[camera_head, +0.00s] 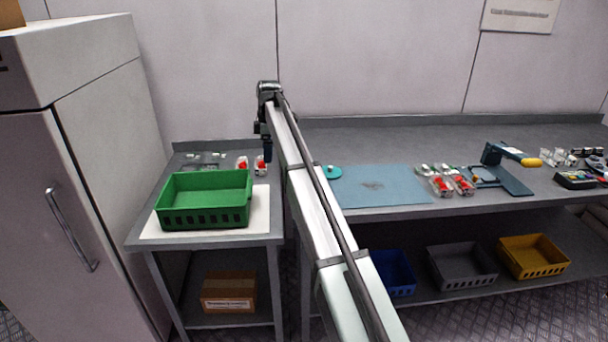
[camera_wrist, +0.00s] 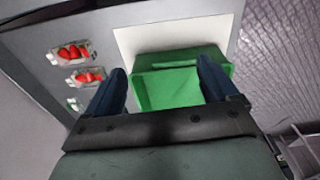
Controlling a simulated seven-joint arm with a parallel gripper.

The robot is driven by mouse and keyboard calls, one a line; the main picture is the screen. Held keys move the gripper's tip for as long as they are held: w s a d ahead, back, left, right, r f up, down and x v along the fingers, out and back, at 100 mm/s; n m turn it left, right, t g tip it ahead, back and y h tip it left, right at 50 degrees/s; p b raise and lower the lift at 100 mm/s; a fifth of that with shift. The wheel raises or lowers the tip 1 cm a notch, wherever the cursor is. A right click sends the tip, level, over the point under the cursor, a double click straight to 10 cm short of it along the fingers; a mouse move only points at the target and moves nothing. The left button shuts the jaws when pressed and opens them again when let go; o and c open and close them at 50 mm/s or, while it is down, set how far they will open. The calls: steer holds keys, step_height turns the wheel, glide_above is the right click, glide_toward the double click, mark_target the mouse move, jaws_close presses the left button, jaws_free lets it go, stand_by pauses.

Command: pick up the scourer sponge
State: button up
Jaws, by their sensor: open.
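I cannot make out a scourer sponge for certain in either view. A small teal item (camera_head: 333,172) with a pale spot lies at the left end of the blue mat, too small to identify. My gripper (camera_head: 267,151) hangs over the right side of the small left table, fingers pointing down. In the wrist view my gripper (camera_wrist: 162,66) is open, with two dark blue fingers apart and nothing between them. A green crate (camera_head: 206,217) stands on the left table, and it shows beyond the fingers in the wrist view (camera_wrist: 171,90).
Clear punnets with red berries (camera_wrist: 72,54) lie beside the crate. The long bench has a blue mat (camera_head: 385,196), more punnets (camera_head: 441,186) and a scale-like device (camera_head: 510,181). A tall cabinet (camera_head: 110,130) stands at the left. My arm crosses the middle of the head view.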

steer(key=w+d+r, duration=0.2)
steer(key=d, duration=0.5)
steer(key=w+d+r, duration=0.1)
steer(key=d, duration=0.5)
steer(key=shift+m+h, duration=0.3)
steer(key=shift+h, duration=0.1)
step_height(320, 180, down, 8)
steer(key=shift+w+d+r, duration=0.15)
steer(key=shift+r, duration=0.1)
steer(key=shift+w+f, duration=0.15)
steer(key=shift+f, duration=1.4)
steer(key=shift+w+f, duration=0.1)
steer(key=shift+f, duration=1.4)
steer(key=c, duration=1.1)
step_height(320, 180, up, 10)
